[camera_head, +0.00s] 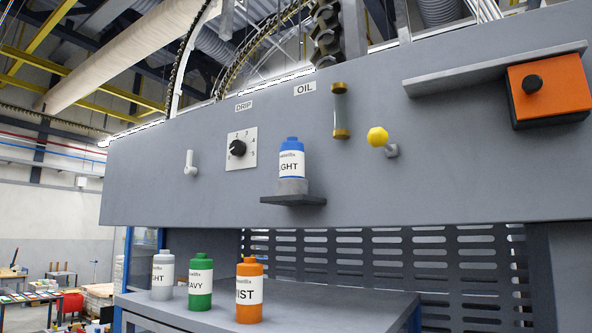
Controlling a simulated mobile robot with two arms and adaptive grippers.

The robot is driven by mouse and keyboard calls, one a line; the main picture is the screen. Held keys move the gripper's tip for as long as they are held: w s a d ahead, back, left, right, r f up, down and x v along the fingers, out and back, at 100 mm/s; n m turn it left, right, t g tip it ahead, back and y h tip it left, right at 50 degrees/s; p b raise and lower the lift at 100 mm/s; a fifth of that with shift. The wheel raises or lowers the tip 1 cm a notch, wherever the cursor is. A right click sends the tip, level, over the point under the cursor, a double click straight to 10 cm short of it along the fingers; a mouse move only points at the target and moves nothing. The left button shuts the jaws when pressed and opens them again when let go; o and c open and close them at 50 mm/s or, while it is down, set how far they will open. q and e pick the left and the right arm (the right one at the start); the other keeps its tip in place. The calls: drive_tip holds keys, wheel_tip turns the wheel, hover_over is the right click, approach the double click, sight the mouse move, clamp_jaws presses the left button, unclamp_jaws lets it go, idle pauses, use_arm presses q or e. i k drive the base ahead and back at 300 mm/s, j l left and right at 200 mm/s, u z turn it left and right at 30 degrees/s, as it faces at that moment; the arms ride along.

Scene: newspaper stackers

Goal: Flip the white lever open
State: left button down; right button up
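The white lever (190,163) is on the left part of the grey machine panel (350,185). Its handle points up, with a wider piece at its lower end. It is left of the black drip dial (237,148) on its white numbered plate. Nothing touches the lever. Neither of my grippers shows in the head view.
A blue-capped bottle (291,160) stands on a small shelf (293,199) jutting from the panel. A yellow knob (378,137) and an orange box (548,92) stick out further right. Grey (162,275), green (200,282) and orange (249,290) bottles stand on the lower table (350,305).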

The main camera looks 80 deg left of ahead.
sight(190, 170)
drive_tip(key=u, duration=3.4)
drive_tip(key=z, duration=0.45)
drive_tip(key=i+j+z, duration=0.2)
drive_tip(key=j+z, duration=0.15)
drive_tip(key=j, duration=0.2)
drive_tip(key=i+j+z, duration=0.1)
drive_tip(key=j+z, duration=0.3)
drive_tip(key=j, duration=0.15)
drive_tip(key=j+z, duration=0.35)
drive_tip(key=j, duration=0.2)
drive_tip(key=j+z, duration=0.15)
drive_tip(key=j, duration=2.2)
drive_tip(key=i+j+z, duration=0.1)
drive_tip(key=j, duration=0.15)
drive_tip(key=k+j, duration=0.1)
drive_tip(key=j, duration=0.25)
drive_tip(key=k+j+u, duration=0.1)
drive_tip(key=j, duration=0.25)
drive_tip(key=l, duration=0.8)
drive_tip(key=i, duration=0.1)
